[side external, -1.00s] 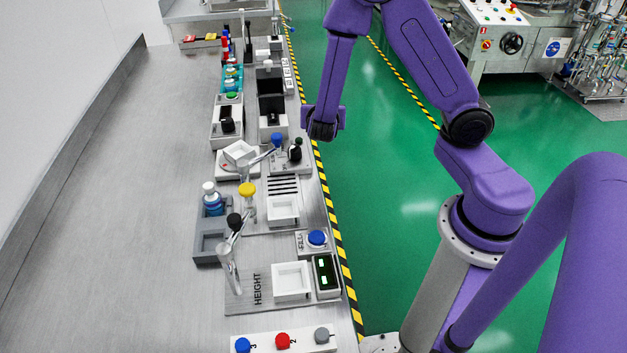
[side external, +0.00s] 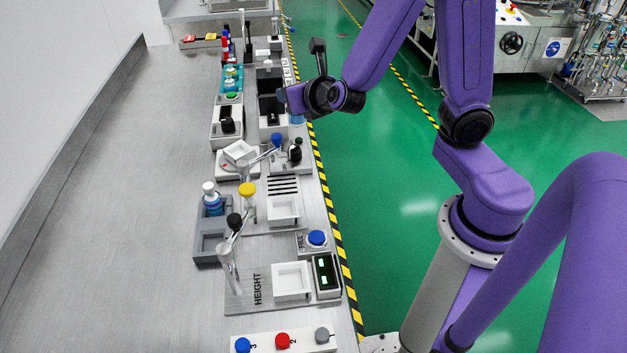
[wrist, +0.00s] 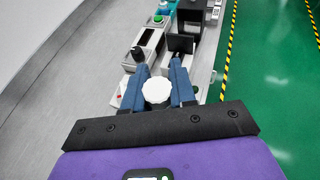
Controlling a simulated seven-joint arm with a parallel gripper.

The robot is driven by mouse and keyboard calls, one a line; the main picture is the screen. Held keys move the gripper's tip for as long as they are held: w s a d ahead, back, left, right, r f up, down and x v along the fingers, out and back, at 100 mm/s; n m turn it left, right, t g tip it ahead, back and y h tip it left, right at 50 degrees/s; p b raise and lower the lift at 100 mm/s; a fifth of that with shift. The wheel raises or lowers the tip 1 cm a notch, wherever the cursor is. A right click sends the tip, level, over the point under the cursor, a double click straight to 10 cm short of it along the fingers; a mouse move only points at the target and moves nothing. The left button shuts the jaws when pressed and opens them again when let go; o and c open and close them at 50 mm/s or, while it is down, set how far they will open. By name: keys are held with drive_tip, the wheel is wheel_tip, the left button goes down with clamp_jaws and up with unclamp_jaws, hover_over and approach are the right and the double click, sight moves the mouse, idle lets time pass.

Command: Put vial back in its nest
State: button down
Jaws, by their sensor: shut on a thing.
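My gripper (wrist: 158,74) is shut on a vial, whose white cap (wrist: 157,91) shows between the blue fingers in the wrist view. In the side view my gripper (side external: 284,99) is above the right edge of the bench, beside a black-and-white device; a bit of blue (side external: 297,118) under it may be the held vial. A grey two-pocket holder (side external: 205,259) stands nearer the camera, with a white-capped blue vial (side external: 212,204) in its far pocket and its near pocket empty. I cannot tell which place is the held vial's nest.
A teal rack (side external: 232,78) with small bottles stands at the back. The bench's left side (side external: 110,200) is clear.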

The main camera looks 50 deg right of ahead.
drive_tip(key=shift+a+r+n+y, duration=0.3)
drive_tip(key=shift+r+n+y, duration=0.1)
drive_tip(key=shift+r, duration=0.1)
idle(0.4)
drive_tip(key=w+a+f+n+y, duration=0.1)
drive_tip(key=w+a+n+y, duration=0.2)
drive_tip(key=a, duration=0.8)
drive_tip(key=w+a+f+n+y, duration=0.2)
drive_tip(key=w+a+y, duration=0.1)
drive_tip(key=a, duration=0.7)
drive_tip(key=w+a+f+n+y, duration=0.1)
drive_tip(key=w+a+n+y, duration=0.2)
drive_tip(key=a, duration=0.8)
drive_tip(key=w+a+f, duration=0.2)
drive_tip(key=w+f, duration=0.1)
drive_tip(key=w+a+f, duration=0.3)
drive_tip(key=w, duration=0.1)
drive_tip(key=w+a+f, duration=0.2)
drive_tip(key=w+f, duration=0.2)
drive_tip(key=shift+w+a, duration=0.25)
drive_tip(key=shift+f, duration=1.55)
